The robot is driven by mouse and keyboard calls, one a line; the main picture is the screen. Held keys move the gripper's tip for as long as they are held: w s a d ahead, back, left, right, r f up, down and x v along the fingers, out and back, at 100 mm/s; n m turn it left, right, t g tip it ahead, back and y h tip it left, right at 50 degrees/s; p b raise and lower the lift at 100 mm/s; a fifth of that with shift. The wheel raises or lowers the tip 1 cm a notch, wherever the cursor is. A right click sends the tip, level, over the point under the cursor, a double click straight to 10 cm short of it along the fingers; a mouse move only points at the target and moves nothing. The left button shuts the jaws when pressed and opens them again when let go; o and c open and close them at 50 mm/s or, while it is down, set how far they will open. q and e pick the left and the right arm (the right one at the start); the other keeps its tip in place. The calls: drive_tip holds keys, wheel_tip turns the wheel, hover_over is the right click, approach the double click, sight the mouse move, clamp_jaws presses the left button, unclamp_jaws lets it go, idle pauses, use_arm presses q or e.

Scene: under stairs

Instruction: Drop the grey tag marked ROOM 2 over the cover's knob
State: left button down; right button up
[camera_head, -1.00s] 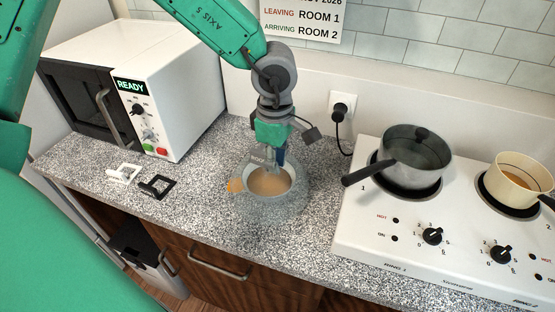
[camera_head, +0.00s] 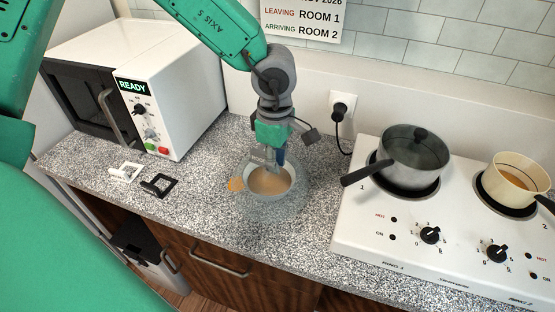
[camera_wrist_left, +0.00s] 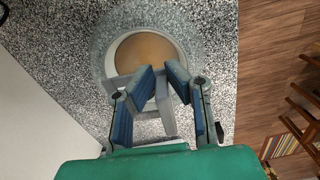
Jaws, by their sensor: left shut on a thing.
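My left gripper (camera_head: 275,165) points down over a pale bowl of brown liquid (camera_head: 270,182). It is shut on a grey tag (camera_head: 257,160), a flat open frame, held above the bowl. The tag also shows in the left wrist view (camera_wrist_left: 168,118), between and beside the blue-padded fingers. Its lettering is not readable now. A faint clear cover (camera_head: 275,212) seems to surround the bowl. Whether the tag touches anything is unclear. My right gripper is not in view.
A white tag (camera_head: 125,172) and a black tag (camera_head: 157,185) lie on the speckled counter (camera_head: 205,205). A microwave (camera_head: 180,90) stands at the left. A hob (camera_head: 440,215) with a lidded grey pot (camera_head: 412,150) and a cream pan (camera_head: 515,180) is at the right.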

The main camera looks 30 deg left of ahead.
use_arm(q)
drive_tip(key=shift+f, duration=0.2)
drive_tip(key=shift+f, duration=0.75)
drive_tip(key=shift+f+b, duration=0.15)
drive_tip(key=shift+b, duration=0.15)
drive_tip(key=c, duration=1)
unclamp_jaws()
